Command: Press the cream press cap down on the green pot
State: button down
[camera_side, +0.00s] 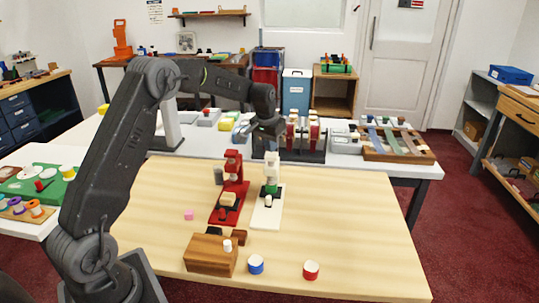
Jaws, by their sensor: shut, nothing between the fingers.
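A small green pot (270,189) stands at the white press stand (265,215) in the middle of the wooden table. A cream part (271,170) sits just above the green; it is too small to tell the cap from the stand. My gripper (270,136) is shut and empty, pointing down above the white stand. It looks close to the stand's top, but I cannot tell whether they touch. A blue pot with a white top (256,264) and a red pot with a white top (311,270) stand at the table's front.
A red press stand (230,207) is directly left of the white one. The wooden table's right side (350,220) is clear. Swatch racks (398,145) stand behind.

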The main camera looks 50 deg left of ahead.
jog(key=shift+f, duration=1.3)
jog(key=shift+r, duration=4.15)
